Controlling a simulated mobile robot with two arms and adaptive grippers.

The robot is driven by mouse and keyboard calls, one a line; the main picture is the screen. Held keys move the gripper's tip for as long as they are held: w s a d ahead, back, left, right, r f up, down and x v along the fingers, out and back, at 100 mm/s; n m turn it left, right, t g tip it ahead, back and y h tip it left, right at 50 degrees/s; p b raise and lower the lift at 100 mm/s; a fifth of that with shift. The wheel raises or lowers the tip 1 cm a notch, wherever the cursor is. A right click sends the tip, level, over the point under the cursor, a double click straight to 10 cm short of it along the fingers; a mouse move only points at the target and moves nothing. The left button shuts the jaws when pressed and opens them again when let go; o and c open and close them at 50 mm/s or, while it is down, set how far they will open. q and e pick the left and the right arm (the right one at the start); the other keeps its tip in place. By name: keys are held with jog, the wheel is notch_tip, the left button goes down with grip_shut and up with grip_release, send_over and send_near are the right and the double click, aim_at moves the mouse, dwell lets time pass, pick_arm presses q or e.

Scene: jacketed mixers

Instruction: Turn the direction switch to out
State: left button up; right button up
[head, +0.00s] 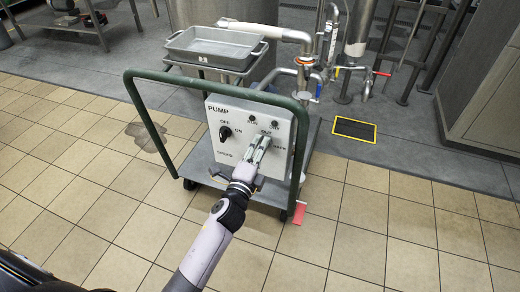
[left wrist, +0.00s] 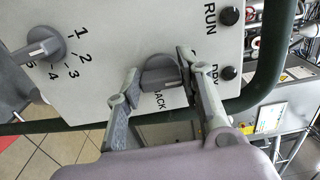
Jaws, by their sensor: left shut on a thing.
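The direction switch (left wrist: 160,72) is a dark grey knob on the pale pump panel (head: 220,112). In the left wrist view it sits between the two fingers of my left gripper (left wrist: 158,85), which is shut on it. The word BACK shows beside the knob. The other position's label is mostly covered by a finger. I cannot tell exactly which way the knob points. In the head view my left gripper (head: 258,150) reaches the panel's right half and hides the switch. My right gripper is not in view.
The panel also has a black OFF/ON knob (head: 225,133), a numbered speed knob (left wrist: 45,45), and RUN (left wrist: 228,15) and DRY (left wrist: 228,73) lamps. A green cart handle frame (head: 140,105) surrounds the panel. A grey tray (head: 215,50) and pipes (head: 303,75) stand behind.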

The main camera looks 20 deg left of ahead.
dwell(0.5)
pick_arm(q)
jog(key=o, duration=1.2)
jog(key=shift+c, duration=0.2)
jog(key=shift+s, duration=0.1)
jog(key=s, duration=1.1)
jog(key=shift+s+a, duration=0.2)
jog(key=shift+s, duration=0.2)
